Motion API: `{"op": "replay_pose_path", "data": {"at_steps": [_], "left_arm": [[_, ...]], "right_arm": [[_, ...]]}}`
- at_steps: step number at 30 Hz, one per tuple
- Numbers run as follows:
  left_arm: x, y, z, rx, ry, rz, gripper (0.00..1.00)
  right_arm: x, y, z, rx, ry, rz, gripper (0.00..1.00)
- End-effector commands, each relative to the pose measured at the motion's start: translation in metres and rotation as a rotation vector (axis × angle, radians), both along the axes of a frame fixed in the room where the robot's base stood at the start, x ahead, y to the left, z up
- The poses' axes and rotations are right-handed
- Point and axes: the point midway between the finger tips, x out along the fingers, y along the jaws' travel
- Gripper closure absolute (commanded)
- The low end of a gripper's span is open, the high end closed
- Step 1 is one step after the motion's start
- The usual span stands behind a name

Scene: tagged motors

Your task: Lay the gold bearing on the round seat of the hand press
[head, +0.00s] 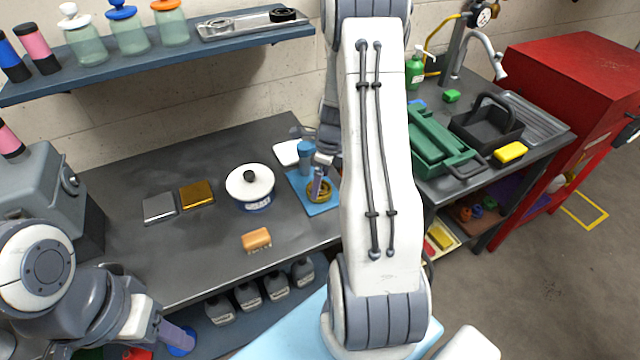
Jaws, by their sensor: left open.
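The gold bearing (319,194) is a gold ring over a blue base plate (324,208) on the dark bench. A blue upright (305,152) stands behind it, and this looks like the hand press. My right gripper (318,186) reaches down at the ring with one finger showing. Its other finger is hidden, and I cannot tell whether it grips the ring or whether the ring rests on the seat. The round seat is not clear to see. My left gripper (178,338) is open, low at the bottom left, off the bench front and far from the press.
A white-lidded pot (250,187), an orange block (257,239), a gold box (197,194) and a silver box (159,208) lie on the bench. A shelf (190,58) with jars hangs above. A green tray (430,140) and a red cabinet (570,80) are at right.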

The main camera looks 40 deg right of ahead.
Motion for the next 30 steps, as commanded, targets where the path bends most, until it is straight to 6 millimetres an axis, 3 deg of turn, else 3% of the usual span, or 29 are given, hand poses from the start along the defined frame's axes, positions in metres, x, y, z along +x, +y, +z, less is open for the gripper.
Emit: {"op": "replay_pose_path", "data": {"at_steps": [6, 12, 23, 26, 29, 30], "left_arm": [[0.000, 0.000, 0.000, 0.000, 0.000, 0.000, 0.50], [0.000, 0.000, -0.001, 0.000, 0.000, 0.000, 0.50], [0.000, 0.000, -0.001, 0.000, 0.000, 0.000, 0.50], [0.000, 0.000, -0.001, 0.000, 0.000, 0.000, 0.50], [0.000, 0.000, -0.001, 0.000, 0.000, 0.000, 0.50], [0.000, 0.000, -0.001, 0.000, 0.000, 0.000, 0.50]], "right_arm": [[-0.006, -0.005, 0.050, -0.004, -0.005, -0.002, 0.00], [-0.010, -0.007, 0.083, -0.003, -0.003, -0.002, 0.00], [-0.013, -0.006, 0.099, -0.001, 0.001, 0.010, 0.00], [-0.007, 0.015, 0.104, -0.012, -0.005, 0.124, 0.00], [-0.001, 0.066, 0.117, -0.036, -0.020, 0.413, 0.00], [-0.002, 0.094, 0.124, -0.050, -0.028, 0.576, 0.00]]}}
